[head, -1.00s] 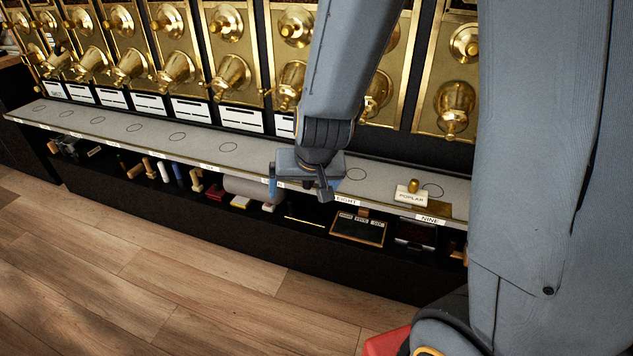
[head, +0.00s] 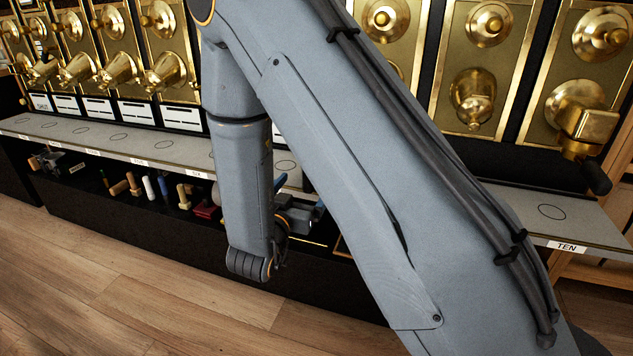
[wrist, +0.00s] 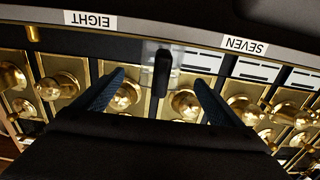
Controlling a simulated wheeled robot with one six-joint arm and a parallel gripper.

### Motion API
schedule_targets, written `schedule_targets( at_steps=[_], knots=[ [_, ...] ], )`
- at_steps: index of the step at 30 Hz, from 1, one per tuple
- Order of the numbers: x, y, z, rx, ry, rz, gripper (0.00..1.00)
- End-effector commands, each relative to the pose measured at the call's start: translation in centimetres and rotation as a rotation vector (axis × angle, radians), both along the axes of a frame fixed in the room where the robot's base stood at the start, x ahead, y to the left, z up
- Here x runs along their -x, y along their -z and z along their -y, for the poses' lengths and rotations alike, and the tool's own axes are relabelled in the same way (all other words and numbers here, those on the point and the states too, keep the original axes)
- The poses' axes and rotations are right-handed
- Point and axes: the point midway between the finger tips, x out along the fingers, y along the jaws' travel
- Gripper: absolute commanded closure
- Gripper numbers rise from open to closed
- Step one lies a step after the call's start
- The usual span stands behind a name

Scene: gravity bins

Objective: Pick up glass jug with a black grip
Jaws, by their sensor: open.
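The glass jug shows in the wrist view as a clear, faint body with a black upright grip (wrist: 163,72), between the labels EIGHT and SEVEN. It lies between and beyond my two blue fingertips, with no contact that I can see. My gripper (wrist: 159,77) is open and empty. In the head view my gripper (head: 300,202) is low, at the front of the counter and shelf, partly hidden by my arm. The jug is hidden there behind my arm.
A grey counter ledge (head: 130,146) runs under a wall of brass dispensers (head: 165,68). The dark shelf below holds several small items, including a red one (head: 206,209) and a white cylinder (head: 148,187). The wooden floor (head: 120,290) in front is clear.

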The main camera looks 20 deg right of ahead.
Motion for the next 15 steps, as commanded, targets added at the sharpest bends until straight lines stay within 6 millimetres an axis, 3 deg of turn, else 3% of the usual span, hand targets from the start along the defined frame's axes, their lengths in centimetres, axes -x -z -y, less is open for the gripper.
schedule_targets(
  at_steps=[15],
  knots=[
    [-4.9,-0.1,3.5,-0.002,-0.001,-0.001,0.09]
  ],
)
